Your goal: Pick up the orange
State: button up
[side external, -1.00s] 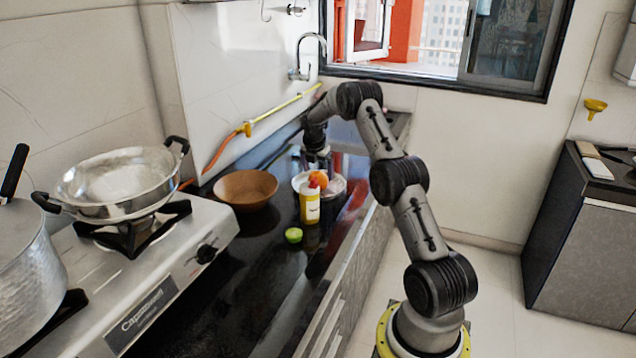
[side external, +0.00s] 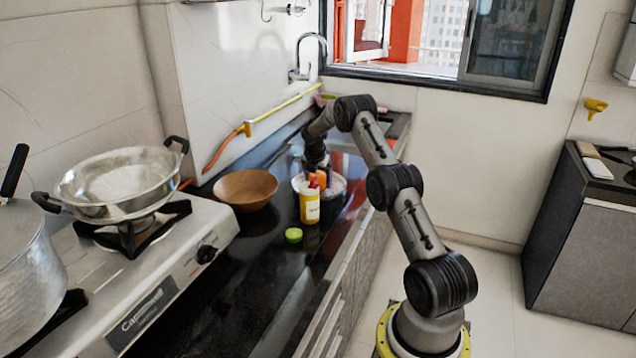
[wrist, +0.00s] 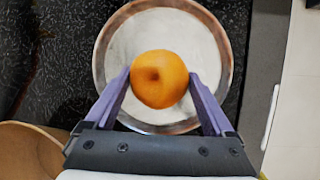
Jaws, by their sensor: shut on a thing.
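The orange (wrist: 159,79) is round and sits between the two fingers of my gripper (wrist: 160,88) in the wrist view. My gripper is shut on it. A round pale dish with a metallic rim (wrist: 103,62) lies beneath and around the orange in that view; whether the orange still touches it I cannot tell. In the side view the orange (side external: 321,177) shows partly, behind the yellow bottle, and the dish (side external: 338,187) is around it. My gripper's fingers are mostly hidden there.
A yellow bottle with a red cap (side external: 309,203) stands just in front of the dish. A green lime-like piece (side external: 293,235) lies nearer on the black counter. A brown bowl (side external: 246,190) is to the left. A stove with a metal wok (side external: 122,183) stands further left.

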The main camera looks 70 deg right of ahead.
jog(key=shift+c, duration=0.9)
jog(key=shift+r, duration=0.1)
